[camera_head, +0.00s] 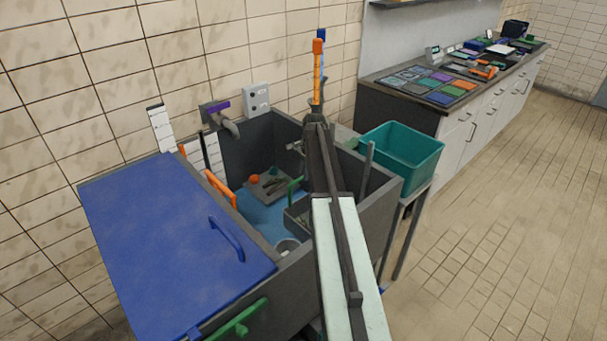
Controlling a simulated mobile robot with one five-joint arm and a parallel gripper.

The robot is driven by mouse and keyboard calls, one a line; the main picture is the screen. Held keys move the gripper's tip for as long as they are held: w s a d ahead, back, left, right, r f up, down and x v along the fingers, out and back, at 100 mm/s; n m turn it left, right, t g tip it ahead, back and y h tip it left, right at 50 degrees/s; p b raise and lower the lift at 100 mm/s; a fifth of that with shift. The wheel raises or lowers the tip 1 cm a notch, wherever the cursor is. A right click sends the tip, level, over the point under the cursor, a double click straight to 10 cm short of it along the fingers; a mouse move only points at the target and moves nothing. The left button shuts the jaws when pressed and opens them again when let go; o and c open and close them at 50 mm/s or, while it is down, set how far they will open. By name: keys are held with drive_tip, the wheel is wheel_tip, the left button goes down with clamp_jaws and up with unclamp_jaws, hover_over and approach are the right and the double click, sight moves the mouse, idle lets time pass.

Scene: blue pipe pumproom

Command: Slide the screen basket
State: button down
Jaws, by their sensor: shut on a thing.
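A grey screen basket (296,218) with a green handle (294,187) sits inside the dark grey tank (384,205), toward its right side. My arm reaches over the tank and covers the basket's right part. I cannot make out my gripper's fingers; the end of the arm is seen from behind and hides them. So I cannot see whether the fingers touch the basket or its handle.
A blue lid (170,245) with a blue handle covers the tank's left part. A grey block with an orange knob (253,179) lies in the tank. A teal bin (408,155) stands close to its right. The floor (490,240) is clear at right. A cluttered counter (385,88) stands behind.

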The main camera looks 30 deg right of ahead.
drive_tip(key=shift+s+a, duration=0.1)
idle(0.7)
drive_tip(key=shift+r+p, duration=0.55)
wheel_tip(320, 180, up, 28)
drive_tip(key=p, duration=2.8)
drive_tip(key=c, duration=1.4)
unclamp_jaws()
